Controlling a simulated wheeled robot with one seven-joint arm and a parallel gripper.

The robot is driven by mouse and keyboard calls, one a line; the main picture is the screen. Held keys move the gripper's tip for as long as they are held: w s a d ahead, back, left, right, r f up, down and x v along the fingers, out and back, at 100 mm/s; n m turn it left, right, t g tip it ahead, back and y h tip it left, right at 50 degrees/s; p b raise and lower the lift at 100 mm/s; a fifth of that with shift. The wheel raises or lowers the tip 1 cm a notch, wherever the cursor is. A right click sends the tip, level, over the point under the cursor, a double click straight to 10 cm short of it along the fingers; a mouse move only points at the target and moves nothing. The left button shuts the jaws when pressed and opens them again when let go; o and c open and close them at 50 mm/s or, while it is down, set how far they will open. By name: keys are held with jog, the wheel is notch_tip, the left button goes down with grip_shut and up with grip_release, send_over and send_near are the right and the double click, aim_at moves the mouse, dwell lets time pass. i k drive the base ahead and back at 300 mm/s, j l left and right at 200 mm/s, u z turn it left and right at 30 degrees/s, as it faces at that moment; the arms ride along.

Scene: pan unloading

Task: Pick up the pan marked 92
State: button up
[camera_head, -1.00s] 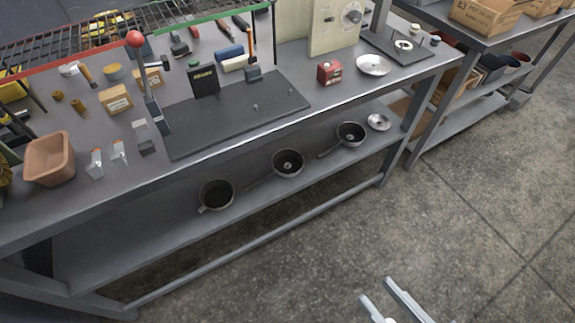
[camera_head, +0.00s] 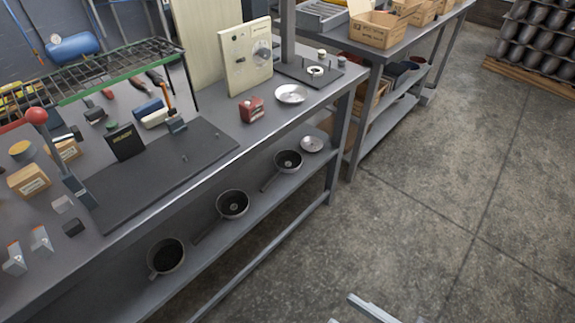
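Three dark pans sit in a row on the lower shelf of the workbench. The near pan (camera_head: 166,257) is at the left, the middle pan (camera_head: 232,204) has a handle pointing down-left, and the far pan (camera_head: 288,161) is at the right, its handle also pointing down-left. No number 92 can be read on any of them. My gripper (camera_head: 362,313) shows only in part at the bottom edge, as pale finger bars over the floor, well apart from the pans. Its opening is cut off by the frame.
The bench top (camera_head: 195,207) overhangs the lower shelf (camera_head: 205,262). A metal lid or plate (camera_head: 312,144) lies on the shelf beyond the pans. A bench leg (camera_head: 340,140) stands at the shelf's right end. Bare concrete floor (camera_head: 430,220) lies open to the right.

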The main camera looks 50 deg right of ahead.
aim_at(232, 204)
jog(key=i+j, duration=0.2)
jog(key=j, duration=0.15)
jog(key=i+j, duration=0.2)
jog(key=j, duration=0.15)
jog(key=i+j+z, duration=0.1)
jog(key=j, duration=0.25)
jog(key=i+j, duration=0.45)
jog(key=j, duration=0.3)
